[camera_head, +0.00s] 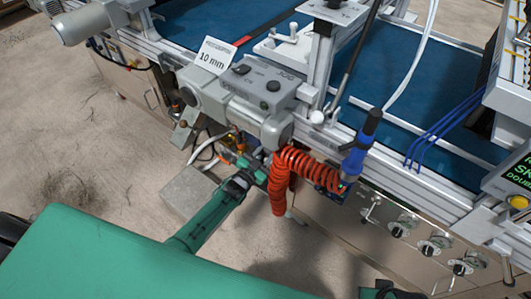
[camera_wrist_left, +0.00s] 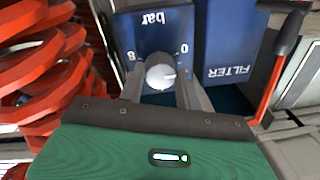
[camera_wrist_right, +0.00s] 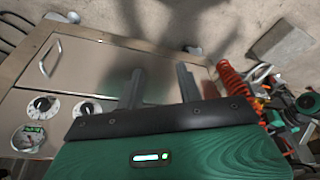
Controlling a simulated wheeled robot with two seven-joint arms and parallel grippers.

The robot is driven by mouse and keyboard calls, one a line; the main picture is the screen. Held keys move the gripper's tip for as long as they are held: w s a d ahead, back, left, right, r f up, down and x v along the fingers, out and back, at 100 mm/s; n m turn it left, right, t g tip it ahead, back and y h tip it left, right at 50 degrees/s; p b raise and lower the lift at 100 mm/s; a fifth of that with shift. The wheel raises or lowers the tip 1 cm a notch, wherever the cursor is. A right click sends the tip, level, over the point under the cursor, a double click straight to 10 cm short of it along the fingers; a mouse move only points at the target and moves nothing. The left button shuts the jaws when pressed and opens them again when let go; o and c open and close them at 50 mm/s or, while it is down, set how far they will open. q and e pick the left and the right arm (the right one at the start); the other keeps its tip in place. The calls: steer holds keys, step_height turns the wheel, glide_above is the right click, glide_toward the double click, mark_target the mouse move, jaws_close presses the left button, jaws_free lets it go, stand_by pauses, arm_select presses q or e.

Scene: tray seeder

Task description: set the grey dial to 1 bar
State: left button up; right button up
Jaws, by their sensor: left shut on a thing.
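The grey dial (camera_wrist_left: 159,70) is a round knob on the front of a dark blue box (camera_wrist_left: 162,28) in the left wrist view. The box reads "bar" upside down, with a 0 on the right of the dial and another figure on the left. A faint line on the knob seems to point right, toward the 0 side; its exact reading is too small to tell. My left gripper (camera_wrist_left: 161,88) is shut on the dial, one finger on each side. In the head view I cannot make out the dial. My right gripper (camera_wrist_right: 158,82) is open and empty, before a cabinet front.
A red coiled hose (camera_head: 305,165) hangs close beside my left gripper; it also shows in the left wrist view (camera_wrist_left: 38,65). Several black knobs (camera_head: 428,248) line the cabinet.

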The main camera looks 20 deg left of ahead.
arm_select(q)
steer(key=o, duration=1)
steer(key=shift+s, duration=0.1)
steer(key=p+v, duration=0.1)
steer(key=v, duration=1.2)
steer(key=shift+s, duration=0.35)
arm_select(e)
step_height(320, 180, down, 3)
arm_select(q)
steer(key=shift+a, duration=0.1)
arm_select(e)
steer(key=shift+w+a+r, duration=0.1)
steer(key=shift+r, duration=0.05)
